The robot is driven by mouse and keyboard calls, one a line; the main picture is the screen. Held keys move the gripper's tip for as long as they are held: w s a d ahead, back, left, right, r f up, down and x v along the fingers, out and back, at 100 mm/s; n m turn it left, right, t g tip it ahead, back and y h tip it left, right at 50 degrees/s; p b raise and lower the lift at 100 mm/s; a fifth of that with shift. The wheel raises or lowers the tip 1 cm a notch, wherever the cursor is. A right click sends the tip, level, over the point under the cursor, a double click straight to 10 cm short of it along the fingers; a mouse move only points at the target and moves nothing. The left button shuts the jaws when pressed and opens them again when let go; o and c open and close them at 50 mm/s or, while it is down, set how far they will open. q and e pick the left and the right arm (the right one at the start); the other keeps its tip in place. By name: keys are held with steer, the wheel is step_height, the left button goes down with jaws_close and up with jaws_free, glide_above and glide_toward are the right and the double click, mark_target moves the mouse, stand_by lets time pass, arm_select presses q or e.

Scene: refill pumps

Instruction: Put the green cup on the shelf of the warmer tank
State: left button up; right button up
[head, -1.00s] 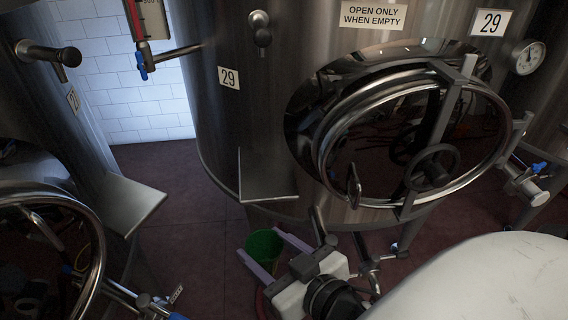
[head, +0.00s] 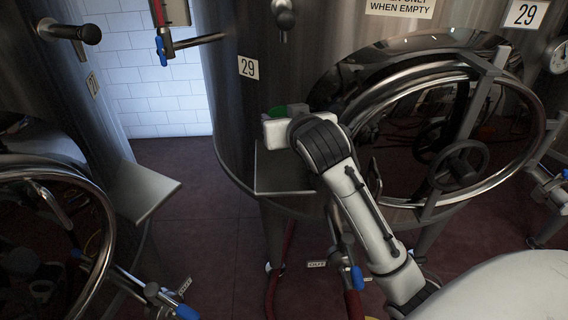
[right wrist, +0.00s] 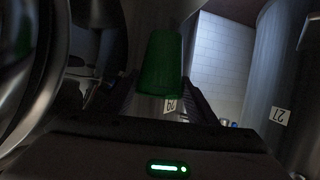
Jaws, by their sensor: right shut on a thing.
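The green cup (head: 277,111) shows as a small green patch behind my right gripper (head: 287,113) in the head view; the hand hides most of it. In the right wrist view the green cup (right wrist: 160,62) is between the two fingers of my right gripper (right wrist: 165,100), which is shut on it. The gripper is beside the middle tank marked 29 (head: 235,110), above that tank's metal shelf (head: 285,178). A second metal shelf (head: 145,190) projects from the left tank (head: 85,120). Both shelves look bare where visible. My left gripper is out of view.
The middle tank's round door (head: 440,140) with its handwheel stands just right of my right arm. A valve pipe (head: 195,42) sticks out at the upper left, with a column gauge (head: 172,10) above. Hoses and blue-handled valves (head: 357,278) are below.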

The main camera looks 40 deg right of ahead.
step_height(320, 180, down, 8)
steer(key=shift+b, duration=0.5)
steer(key=shift+f, duration=0.1)
steer(key=o, duration=1)
steer(key=shift+s+a+r, duration=0.15)
steer(key=shift+s+r, duration=0.1)
steer(key=v, duration=1.1)
steer(key=s+a+f+n+g+y, duration=0.1)
steer(key=a+f+n+y, duration=0.15)
steer(key=f, duration=0.45)
steer(key=s+a+f+n+y, duration=0.1)
steer(key=s+a+f, duration=0.15)
steer(key=f, duration=0.35)
steer(key=s+a+f+n+g+y, duration=0.1)
steer(key=a+f, duration=0.2)
steer(key=f, duration=0.4)
steer(key=s+a+f+n+g+y, duration=0.1)
steer(key=s+a+f, duration=0.2)
steer(key=s+f, duration=0.3)
steer(key=s+a+f+g+y, duration=0.1)
steer(key=s+a+f+y, duration=0.1)
steer(key=s+a+f, duration=0.2)
steer(key=s+f, duration=0.3)
steer(key=f, duration=0.1)
steer(key=shift+a+f+n, duration=0.2)
steer(key=shift+f+n, duration=0.05)
steer(key=shift+n, duration=0.1)
